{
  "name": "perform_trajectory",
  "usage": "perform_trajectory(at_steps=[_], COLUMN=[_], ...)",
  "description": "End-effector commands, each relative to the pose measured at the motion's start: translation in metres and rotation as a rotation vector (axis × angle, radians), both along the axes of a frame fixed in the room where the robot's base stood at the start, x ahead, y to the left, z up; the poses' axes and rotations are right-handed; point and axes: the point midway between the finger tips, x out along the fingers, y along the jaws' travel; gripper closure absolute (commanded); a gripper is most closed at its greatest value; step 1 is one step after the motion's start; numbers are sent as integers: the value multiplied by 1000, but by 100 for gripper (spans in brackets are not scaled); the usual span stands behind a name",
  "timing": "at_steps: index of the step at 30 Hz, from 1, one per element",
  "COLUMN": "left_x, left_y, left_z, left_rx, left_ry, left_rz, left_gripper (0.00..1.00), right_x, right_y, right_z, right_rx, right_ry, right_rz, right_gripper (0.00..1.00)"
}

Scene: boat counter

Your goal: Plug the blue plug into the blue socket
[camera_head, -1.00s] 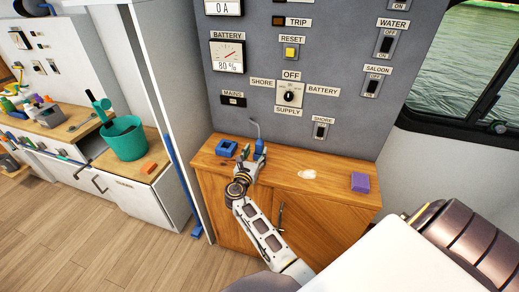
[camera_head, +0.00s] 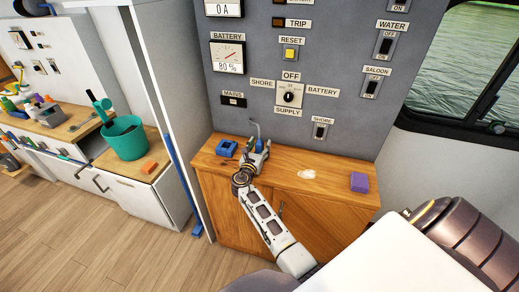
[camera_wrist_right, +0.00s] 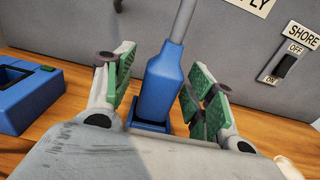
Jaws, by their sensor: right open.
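The blue plug (camera_wrist_right: 160,80) stands upright with a grey cable rising from its top. Its lower end sits in a small blue square base (camera_wrist_right: 148,125); how deep it sits is hidden. My right gripper (camera_wrist_right: 161,88) is open, with green-padded fingers on both sides of the plug, and gaps show between pads and plug. In the head view my right gripper (camera_head: 257,150) mostly covers the plug. A blue block with a dark recess (camera_wrist_right: 30,92), which looks like the blue socket, lies to the left; it also shows in the head view (camera_head: 227,148). My left gripper is out of view.
The wooden counter (camera_head: 320,187) carries a purple block (camera_head: 359,182) at the right and a pale patch (camera_head: 307,174). The grey switch panel (camera_head: 270,115) rises close behind the plug.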

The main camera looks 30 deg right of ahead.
Motion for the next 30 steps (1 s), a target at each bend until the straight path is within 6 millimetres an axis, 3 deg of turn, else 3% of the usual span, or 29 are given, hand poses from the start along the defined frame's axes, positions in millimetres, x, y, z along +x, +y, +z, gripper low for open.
perform_trajectory(at_steps=[7, 18, 30], left_x=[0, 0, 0], left_y=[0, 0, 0], left_z=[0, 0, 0], left_rx=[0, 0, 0], left_ry=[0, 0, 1], left_rz=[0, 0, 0], left_gripper=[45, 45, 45], right_x=[0, 0, 0], right_y=[0, 0, 0], right_z=[0, 0, 5], right_rx=[0, 0, 1], right_ry=[0, 0, -2], right_rz=[0, 0, 0], right_gripper=[46, 94, 95])
